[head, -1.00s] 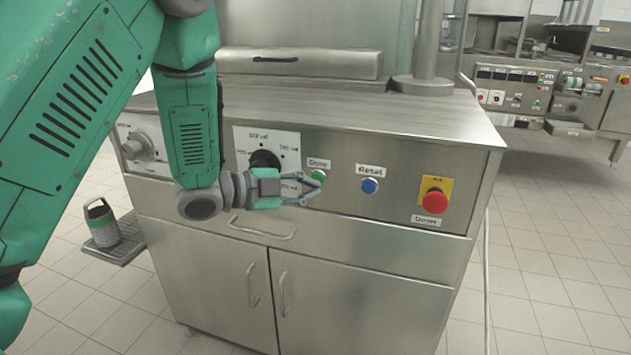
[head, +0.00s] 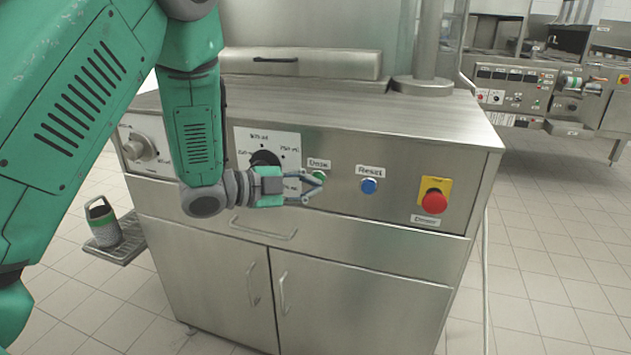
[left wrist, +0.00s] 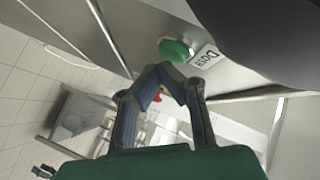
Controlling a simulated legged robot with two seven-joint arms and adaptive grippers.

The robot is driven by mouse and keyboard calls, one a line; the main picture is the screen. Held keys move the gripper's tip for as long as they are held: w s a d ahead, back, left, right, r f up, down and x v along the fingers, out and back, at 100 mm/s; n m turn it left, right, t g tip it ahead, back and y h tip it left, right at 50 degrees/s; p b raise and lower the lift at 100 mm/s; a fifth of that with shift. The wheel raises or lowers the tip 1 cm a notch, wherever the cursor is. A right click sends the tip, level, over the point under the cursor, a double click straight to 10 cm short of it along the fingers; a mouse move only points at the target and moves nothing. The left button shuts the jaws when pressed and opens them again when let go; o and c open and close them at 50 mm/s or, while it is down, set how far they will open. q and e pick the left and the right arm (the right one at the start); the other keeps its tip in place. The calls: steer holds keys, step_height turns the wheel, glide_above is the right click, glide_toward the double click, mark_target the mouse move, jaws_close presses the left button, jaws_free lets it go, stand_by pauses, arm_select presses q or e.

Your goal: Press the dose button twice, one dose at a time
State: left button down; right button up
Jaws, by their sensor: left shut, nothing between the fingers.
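The green dose button (head: 319,175) is on the front panel of the steel machine, under a small label that reads "Dose" in the left wrist view. My left gripper (head: 318,188) is shut and empty, with its fingertips at the panel right by the button. In the left wrist view the green button (left wrist: 174,50) shows just beyond the closed fingertips (left wrist: 160,72). A small gap seems to lie between them; I cannot tell whether they touch.
A blue reset button (head: 369,186) and a red stop button (head: 434,202) on a yellow plate sit to the right on the panel. A black dial (head: 264,160) is left of the dose button.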

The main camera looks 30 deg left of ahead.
arm_select(q)
steer(key=shift+w+r, duration=0.5)
steer(key=shift+r, duration=0.1)
stand_by(0.7)
steer(key=shift+s+f+p, duration=0.1)
steer(key=shift+p, duration=0.25)
steer(key=shift+s, duration=0.1)
steer(key=shift+s+d+f, duration=0.15)
steer(key=shift+s+d, duration=0.05)
steer(key=shift+s, duration=0.75)
steer(key=shift+s+d+f, duration=0.1)
steer(key=shift+s+d, duration=0.15)
steer(key=shift+s, duration=0.75)
steer(key=shift+s+d+f, duration=0.15)
steer(key=shift+s+d, duration=0.05)
steer(key=shift+s, duration=0.75)
